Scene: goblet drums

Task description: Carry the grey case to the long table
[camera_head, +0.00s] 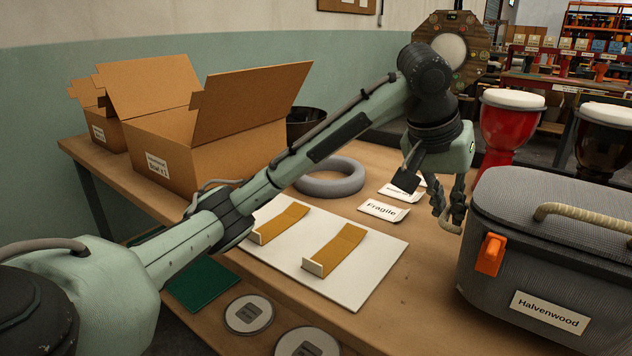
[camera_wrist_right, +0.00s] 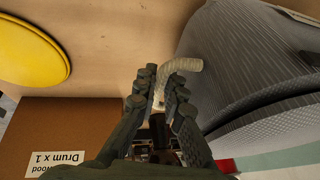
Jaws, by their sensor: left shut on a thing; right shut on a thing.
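The grey case (camera_head: 545,265) is at the right of the head view, with a textured lid, an orange latch, a pale rope handle and a "Halvenwood" label. Its right part is cut off by the frame. My left gripper (camera_head: 450,213) is at its left side, shut on the pale rope handle there. In the right wrist view the case (camera_wrist_right: 255,60) fills the right side. My right gripper (camera_wrist_right: 161,86) is shut on a pale rope handle (camera_wrist_right: 181,65) beside it. A wooden table (camera_head: 400,310) lies in front of me; I cannot tell whether the case touches it.
Open cardboard boxes (camera_head: 165,135), a grey ring (camera_head: 331,177), a white board (camera_head: 340,290) with two brown strips and "Fragile" labels (camera_head: 383,210) occupy the table. A red drum (camera_head: 505,130) and a dark drum (camera_head: 603,140) stand behind the case. The wrist view shows a yellow disc (camera_wrist_right: 30,55).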

